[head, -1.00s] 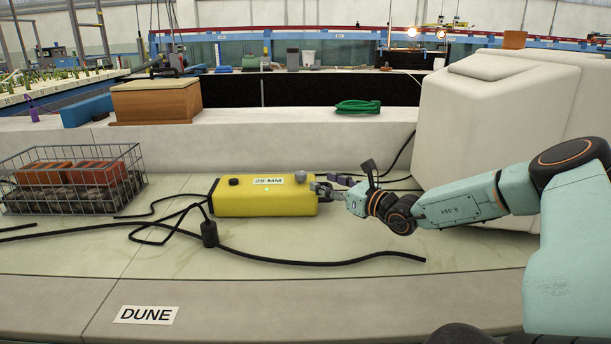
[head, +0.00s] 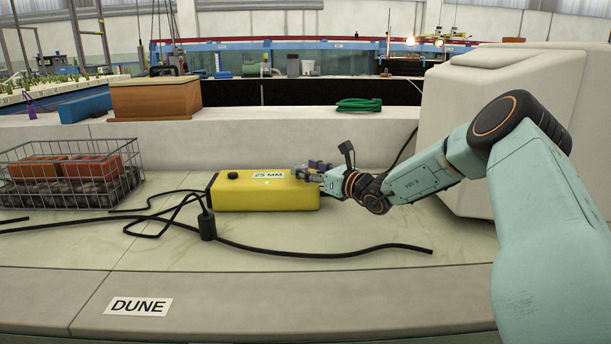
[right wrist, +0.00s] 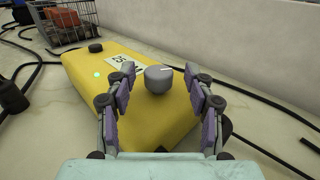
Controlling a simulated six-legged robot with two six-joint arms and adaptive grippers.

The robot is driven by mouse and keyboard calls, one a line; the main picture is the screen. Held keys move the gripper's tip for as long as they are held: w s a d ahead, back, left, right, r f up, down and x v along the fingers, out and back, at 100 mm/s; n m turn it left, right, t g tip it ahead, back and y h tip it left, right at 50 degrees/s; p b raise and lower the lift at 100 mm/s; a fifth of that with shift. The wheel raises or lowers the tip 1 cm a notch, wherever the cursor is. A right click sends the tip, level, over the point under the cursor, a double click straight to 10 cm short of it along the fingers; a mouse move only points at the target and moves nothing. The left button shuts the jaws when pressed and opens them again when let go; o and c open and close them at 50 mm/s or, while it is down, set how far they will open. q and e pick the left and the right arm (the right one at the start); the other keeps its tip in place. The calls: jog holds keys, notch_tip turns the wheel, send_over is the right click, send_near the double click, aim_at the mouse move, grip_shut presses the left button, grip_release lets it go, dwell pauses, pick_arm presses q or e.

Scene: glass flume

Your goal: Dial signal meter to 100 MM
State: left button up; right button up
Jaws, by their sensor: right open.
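The yellow signal meter (head: 240,196) lies on the pale bench, with a label (head: 268,175) reading "25 MM" and a small lit green light. A black knob (head: 233,175) sits near its left end. A grey dial knob with a white mark (right wrist: 159,79) stands on its top in the right wrist view; in the head view my gripper hides it. My right gripper (head: 308,172) is at the meter's right end. In the right wrist view its purple-padded fingers (right wrist: 160,92) are open on either side of the grey knob, with gaps visible. My left gripper is out of view.
A wire basket (head: 130,190) with orange and dark blocks stands at left. Black cables (head: 330,262) run across the bench in front of the meter. A large pale block (head: 450,150) stands at right behind my arm. A "DUNE" label (head: 139,306) is on the front edge.

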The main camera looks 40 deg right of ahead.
jog(key=shift+w+a, duration=0.15)
jog(key=shift+w, duration=0.35)
jog(key=shift+c, duration=0.4)
grip_shut()
